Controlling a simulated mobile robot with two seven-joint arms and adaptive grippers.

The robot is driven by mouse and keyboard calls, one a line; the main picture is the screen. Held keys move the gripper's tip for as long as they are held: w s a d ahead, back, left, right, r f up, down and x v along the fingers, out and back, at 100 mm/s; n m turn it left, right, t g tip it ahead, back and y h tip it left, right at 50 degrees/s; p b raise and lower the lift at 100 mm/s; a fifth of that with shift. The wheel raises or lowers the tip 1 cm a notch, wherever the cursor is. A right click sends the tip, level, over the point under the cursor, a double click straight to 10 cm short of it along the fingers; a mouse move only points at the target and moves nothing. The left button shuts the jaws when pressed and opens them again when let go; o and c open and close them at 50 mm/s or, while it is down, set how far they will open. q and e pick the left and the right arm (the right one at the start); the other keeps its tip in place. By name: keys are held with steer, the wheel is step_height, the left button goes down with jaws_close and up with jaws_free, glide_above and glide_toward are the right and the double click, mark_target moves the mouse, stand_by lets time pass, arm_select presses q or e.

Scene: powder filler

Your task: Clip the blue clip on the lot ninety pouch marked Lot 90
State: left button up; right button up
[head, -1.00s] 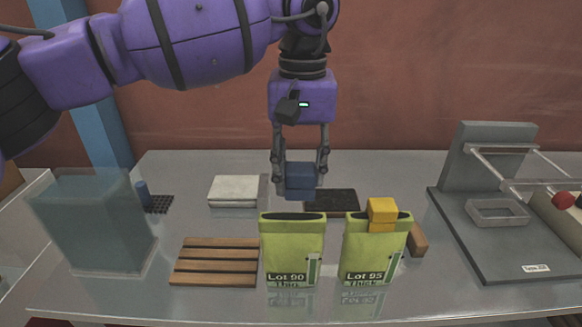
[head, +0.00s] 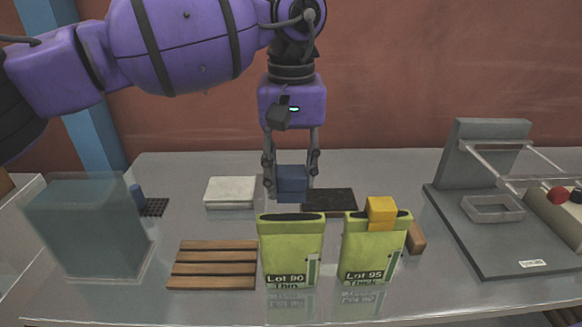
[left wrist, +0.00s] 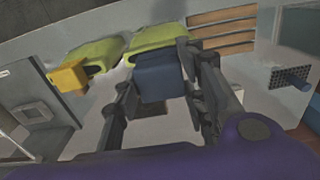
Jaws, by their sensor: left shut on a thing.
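My left gripper (head: 291,180) is shut on the blue clip (head: 293,184) and holds it in the air above and behind the Lot 90 pouch in the head view. The Lot 90 pouch (head: 290,248) is green, marked "Lot 90 Thin", and stands upright with a dark open top. In the left wrist view the blue clip (left wrist: 160,78) sits between the fingers and overlaps part of the Lot 90 pouch (left wrist: 165,38). Beside it stands the green Lot 95 pouch (head: 372,250), marked "Thick", with a yellow clip (head: 381,211) on its top edge. My right gripper is not in view.
A slatted wooden rack (head: 212,265) lies left of the pouches. Behind are a white pad (head: 230,191) and a dark mat (head: 330,200). A clear box (head: 90,230) stands at left, a grey sealing machine (head: 490,230) at right. A small brown block (head: 416,238) sits beside the Lot 95 pouch.

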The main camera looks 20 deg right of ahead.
mark_target(291, 218)
arm_select(q)
steer(key=shift+f, duration=1.15)
steer(key=shift+f+b, duration=0.6)
steer(key=shift+f, duration=1.2)
steer(key=shift+f+b, duration=0.4)
steer(key=shift+f, duration=0.4)
steer(key=o, duration=1)
